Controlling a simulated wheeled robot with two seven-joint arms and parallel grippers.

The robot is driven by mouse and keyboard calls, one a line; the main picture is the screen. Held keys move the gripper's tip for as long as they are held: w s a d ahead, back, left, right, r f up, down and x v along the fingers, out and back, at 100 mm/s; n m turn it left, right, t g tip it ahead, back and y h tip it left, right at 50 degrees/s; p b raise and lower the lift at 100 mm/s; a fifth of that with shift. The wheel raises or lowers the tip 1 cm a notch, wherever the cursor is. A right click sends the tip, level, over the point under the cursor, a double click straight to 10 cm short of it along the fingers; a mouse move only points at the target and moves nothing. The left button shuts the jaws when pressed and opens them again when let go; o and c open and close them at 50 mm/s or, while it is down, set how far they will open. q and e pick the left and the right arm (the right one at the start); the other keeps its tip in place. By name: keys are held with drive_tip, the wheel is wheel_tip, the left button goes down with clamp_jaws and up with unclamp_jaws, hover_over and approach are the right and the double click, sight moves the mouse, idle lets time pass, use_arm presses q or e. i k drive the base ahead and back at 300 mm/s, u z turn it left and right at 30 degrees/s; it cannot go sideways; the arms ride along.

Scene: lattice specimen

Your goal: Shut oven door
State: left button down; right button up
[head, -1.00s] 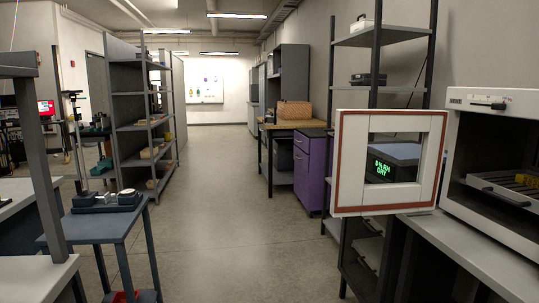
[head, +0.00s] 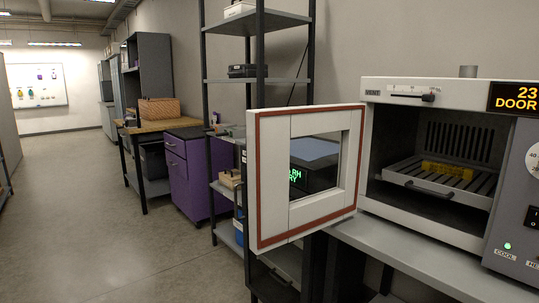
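The oven (head: 373,150) is a white box with a grey control panel (head: 515,210) on its right, standing on a grey bench at the right. Its door (head: 271,185), a white frame with a red-brown seal and a window, stands wide open to the left of the cavity. Inside the oven is a slatted rack (head: 430,187) with a handle, and a yellow lattice piece (head: 447,170) lies on it. An orange display partly reads "DOOR". Neither of my grippers is in view.
The grey bench (head: 400,255) runs under the oven. A dark device with green text shows through the door window. Behind the door stand a shelf unit (head: 262,50) and a purple cabinet (head: 205,180). The floor (head: 100,225) at the left is clear.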

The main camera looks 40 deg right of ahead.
sight(274, 221)
drive_tip(key=i, duration=2.55)
drive_tip(key=z, duration=3.7)
drive_tip(key=i, duration=0.5)
drive_tip(key=z, duration=0.1)
drive_tip(key=k, duration=0.5)
drive_tip(key=z, duration=0.45)
